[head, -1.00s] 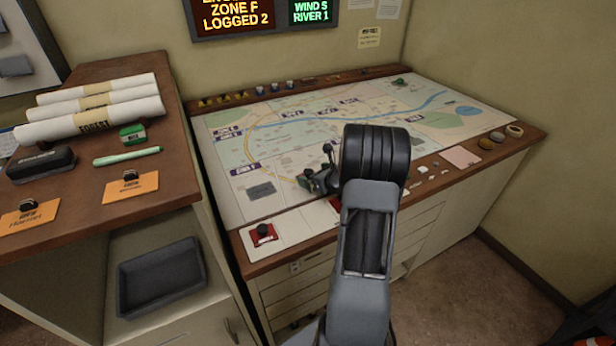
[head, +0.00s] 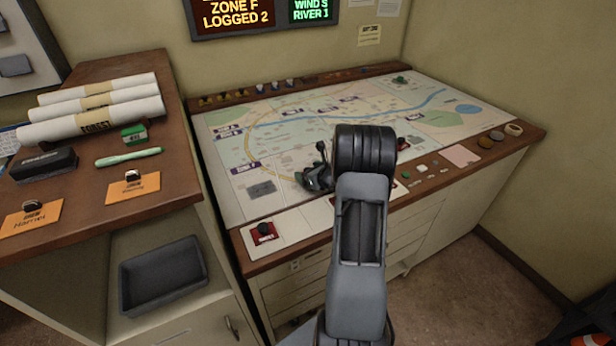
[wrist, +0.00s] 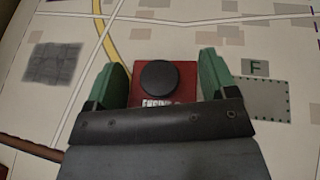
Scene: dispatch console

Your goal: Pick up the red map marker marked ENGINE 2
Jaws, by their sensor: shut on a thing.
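In the wrist view my gripper (wrist: 164,78) has its two green-padded fingers on either side of a red map marker (wrist: 181,76) with a round black knob. It is shut on this marker. The marker's white label is partly covered by the gripper body; the letters that show look like the start of ENGINE, and no number can be read. The map surface (wrist: 200,45) lies beneath; I cannot tell the gap. In the head view my gripper (head: 316,180) is partly hidden behind my arm, over the map's front part. The held marker cannot be made out there.
Another red marker with a black knob (head: 265,232) sits on the white strip at the console's front left. Several small markers line the map's back edge. A wooden side counter (head: 75,205) with rolled maps (head: 95,104) stands left. A grey tray (head: 163,277) lies below it.

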